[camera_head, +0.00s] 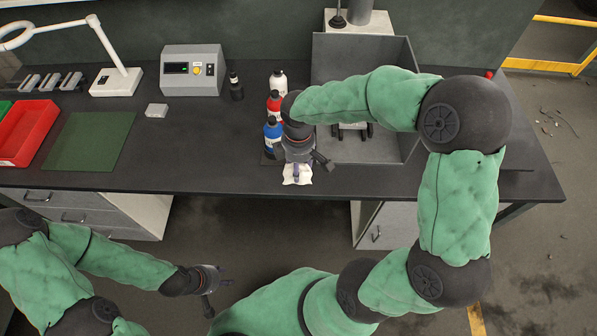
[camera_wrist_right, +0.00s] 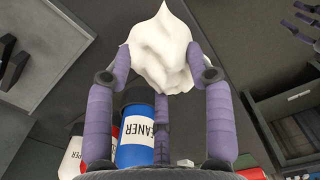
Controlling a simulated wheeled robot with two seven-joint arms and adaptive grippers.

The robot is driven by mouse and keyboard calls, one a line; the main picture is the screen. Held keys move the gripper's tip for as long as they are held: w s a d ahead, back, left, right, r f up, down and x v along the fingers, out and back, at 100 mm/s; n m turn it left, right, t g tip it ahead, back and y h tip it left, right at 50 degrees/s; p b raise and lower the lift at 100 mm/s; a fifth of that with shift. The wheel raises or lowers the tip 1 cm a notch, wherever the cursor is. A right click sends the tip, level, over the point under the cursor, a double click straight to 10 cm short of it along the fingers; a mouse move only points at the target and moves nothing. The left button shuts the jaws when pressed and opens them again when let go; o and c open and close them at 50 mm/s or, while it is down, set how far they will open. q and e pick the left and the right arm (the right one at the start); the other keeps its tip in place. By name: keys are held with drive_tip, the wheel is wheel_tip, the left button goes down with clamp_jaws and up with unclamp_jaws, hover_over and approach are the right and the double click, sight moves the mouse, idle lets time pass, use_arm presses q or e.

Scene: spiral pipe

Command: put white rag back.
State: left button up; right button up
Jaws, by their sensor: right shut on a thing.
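The white rag (camera_head: 297,174) is near the table's front edge in the head view, under my right gripper (camera_head: 298,165). In the right wrist view the rag (camera_wrist_right: 163,48) is bunched between the purple fingers of my right gripper (camera_wrist_right: 160,75), which is shut on it. I cannot tell whether the rag touches the table. My left gripper (camera_head: 212,290) is low in front of the table, away from the rag; its fingers are too small to judge.
A blue cleaner bottle (camera_head: 272,135), a red bottle (camera_head: 274,105) and a white bottle (camera_head: 279,82) stand in a row behind the rag. A grey sink-like box (camera_head: 400,150) is to the right, partly behind my right arm. A green mat (camera_head: 90,142) and red bin (camera_head: 28,130) lie left.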

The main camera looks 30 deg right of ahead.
drive_tip(key=shift+w+d+f, duration=0.3)
drive_tip(key=shift+w+f, duration=0.15)
drive_tip(key=shift+f, duration=0.25)
drive_tip(key=shift+w+d+f+b, duration=0.15)
drive_tip(key=shift+f+b, duration=0.55)
drive_tip(key=shift+f, duration=0.9)
drive_tip(key=shift+f, duration=0.1)
drive_tip(key=shift+f, duration=0.1)
drive_tip(key=o, duration=1)
wheel_tip(320, 180, up, 12)
drive_tip(key=p, duration=0.3)
drive_tip(key=shift+r+p, duration=0.2)
drive_tip(key=shift+p, duration=0.1)
